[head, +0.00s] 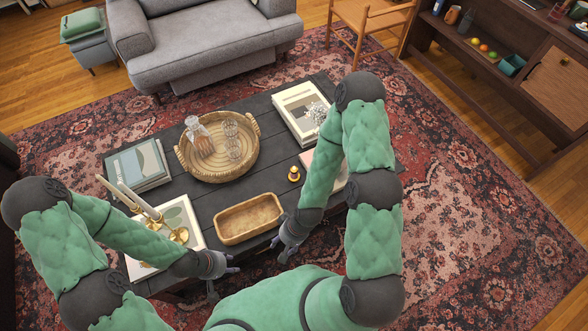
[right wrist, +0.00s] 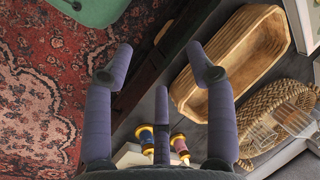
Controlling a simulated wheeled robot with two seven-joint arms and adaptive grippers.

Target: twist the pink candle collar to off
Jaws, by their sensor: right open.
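In the right wrist view, the pink candle collar (right wrist: 180,145) sits on a small gold-coloured stand at the bottom, beside a similar stand with a blue collar (right wrist: 146,136). Their lower ends are cut off by my gripper's base. One small gold stand (head: 294,174) shows in the head view, left of my right arm; its collar colour is too small to tell. My right gripper (head: 285,249), also in the right wrist view (right wrist: 164,70), is open and empty, over the table's near edge, apart from the collars. My left gripper (head: 221,280) looks open and empty near the table's front left.
A wooden bowl (head: 222,233) lies between my arms on the dark table (head: 185,208). A woven tray (head: 185,165) with a carafe and glasses stands behind it. Gold candlesticks (head: 179,235) stand at left by my left arm. Books lie at the back corners.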

